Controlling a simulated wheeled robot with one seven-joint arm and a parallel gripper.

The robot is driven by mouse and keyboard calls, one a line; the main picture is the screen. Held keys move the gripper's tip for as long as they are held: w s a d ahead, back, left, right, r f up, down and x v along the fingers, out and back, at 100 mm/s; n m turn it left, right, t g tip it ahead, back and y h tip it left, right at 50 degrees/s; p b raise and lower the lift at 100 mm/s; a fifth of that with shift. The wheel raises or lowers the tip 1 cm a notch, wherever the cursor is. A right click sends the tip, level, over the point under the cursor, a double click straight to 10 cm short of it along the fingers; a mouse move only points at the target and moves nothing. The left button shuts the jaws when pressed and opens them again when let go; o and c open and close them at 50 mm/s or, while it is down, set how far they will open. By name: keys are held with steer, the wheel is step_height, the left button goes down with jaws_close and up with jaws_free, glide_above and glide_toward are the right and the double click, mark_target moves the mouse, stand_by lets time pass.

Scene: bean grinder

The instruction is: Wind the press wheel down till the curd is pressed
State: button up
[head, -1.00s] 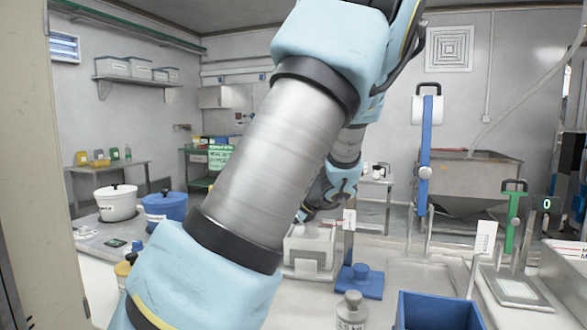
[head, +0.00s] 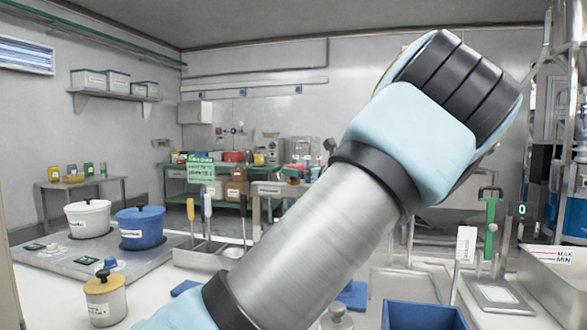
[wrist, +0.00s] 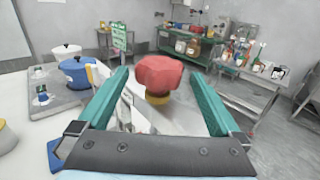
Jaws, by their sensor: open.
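A red lobed knob (wrist: 160,73) with a yellow collar (wrist: 158,97) below it shows in the wrist view. It looks like the press wheel, but I cannot be sure. My gripper (wrist: 160,80) is open, with one teal finger on each side of the knob in the picture. I cannot tell how deep the knob sits between the fingers, and I see no grip on it. In the head view my arm crosses the middle, and neither the gripper nor the knob can be seen. I cannot make out any curd.
A white pot (head: 88,217) and a blue pot (head: 139,227) stand on a hob at the left. A yellow-lidded canister (head: 105,302) is at the front left. A blue bin (head: 424,316) is at the front. A green-handled stand (head: 490,225) is at the right.

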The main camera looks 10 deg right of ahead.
steer(key=shift+p+x, duration=0.3)
steer(key=shift+x, duration=1.85)
steer(key=shift+c, duration=0.2)
steer(key=c, duration=1.2)
steer(key=shift+o, duration=0.2)
steer(key=shift+f+m+h+b, duration=0.3)
steer(key=shift+h+b, duration=0.1)
steer(key=shift+b, duration=1.1)
